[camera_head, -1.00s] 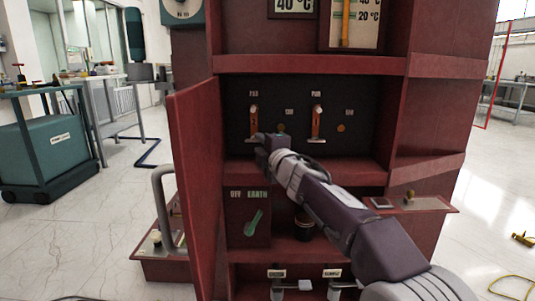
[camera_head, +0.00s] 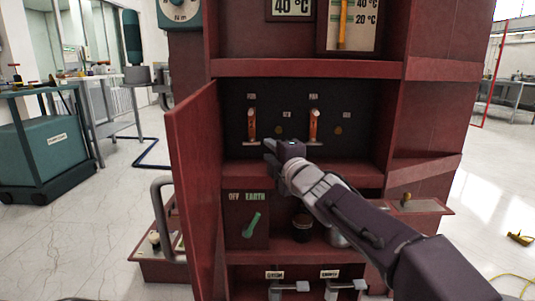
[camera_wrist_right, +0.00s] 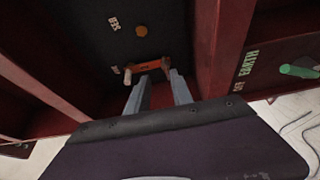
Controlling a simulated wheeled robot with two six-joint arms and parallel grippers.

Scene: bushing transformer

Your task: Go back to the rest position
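The red cabinet (camera_head: 290,68) stands in front of me with a black panel (camera_head: 283,97) in its middle bay. Two orange-handled levers, a left lever (camera_head: 251,123) and a right lever (camera_head: 314,125), hang upright on that panel. My right gripper (camera_head: 269,150) is in front of the panel's lower edge, below and to the right of the left lever. In the right wrist view the right gripper's fingers (camera_wrist_right: 157,80) are spread, with nothing between them. An orange lever (camera_wrist_right: 148,67) shows beyond the fingertips, apart from them as far as I can tell. My left gripper is out of view.
The open red door (camera_head: 194,185) stands left of the bay. A green earth switch (camera_head: 252,224) and small pots (camera_head: 302,228) are on the lower shelf, the pots partly hidden by my right arm. A side ledge (camera_head: 425,206) juts out at the right. Open floor (camera_head: 490,220) lies beyond.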

